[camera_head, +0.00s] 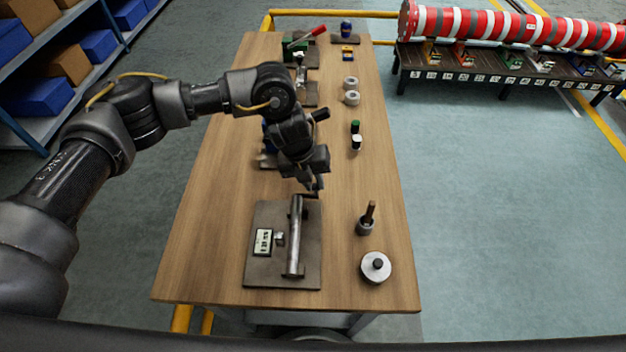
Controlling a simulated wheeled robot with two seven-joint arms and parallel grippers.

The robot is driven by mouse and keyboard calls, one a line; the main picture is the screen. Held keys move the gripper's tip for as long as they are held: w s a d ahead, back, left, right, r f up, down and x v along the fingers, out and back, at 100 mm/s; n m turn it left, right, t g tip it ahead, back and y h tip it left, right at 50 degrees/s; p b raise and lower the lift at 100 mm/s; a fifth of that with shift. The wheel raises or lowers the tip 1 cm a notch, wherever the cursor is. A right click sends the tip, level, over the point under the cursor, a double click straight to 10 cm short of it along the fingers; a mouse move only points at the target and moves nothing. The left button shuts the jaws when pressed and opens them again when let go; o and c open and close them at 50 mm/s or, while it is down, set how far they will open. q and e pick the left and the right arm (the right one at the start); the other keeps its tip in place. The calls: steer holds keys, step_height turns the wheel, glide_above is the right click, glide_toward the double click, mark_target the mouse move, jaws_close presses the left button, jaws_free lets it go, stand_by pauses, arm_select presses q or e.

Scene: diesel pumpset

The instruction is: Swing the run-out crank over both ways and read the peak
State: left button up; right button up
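A dark run-out plate (260,272) lies on the near part of the wooden table. A bright steel shaft (295,240) runs lengthwise along it. A small digital readout (263,241) stands left of the shaft, with a silver probe piece (280,239) between them. Digits show but are too small to read surely. A thin dark crank (309,195) sticks out to the right at the shaft's far end. My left gripper (314,187) points down at the crank, its fingertips at or very near it. Whether they grip it I cannot tell. My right gripper is out of view.
Right of the plate stand a round steel weight (376,267) and a cup with a brown handle (366,222). Small green-topped and white parts (355,135), grey rings (351,90) and other fixtures lie farther back. A loaded shelf (60,70) stands left.

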arm_select(q)
steer(key=o, duration=0.4)
steer(key=shift+d, duration=0.15)
steer(key=shift+o, duration=0.2)
steer(key=shift+a+r, duration=0.25)
steer(key=shift+r, duration=0.3)
steer(key=b+v, duration=0.2)
steer(key=v, duration=0.7)
steer(key=shift+r+b, duration=0.35)
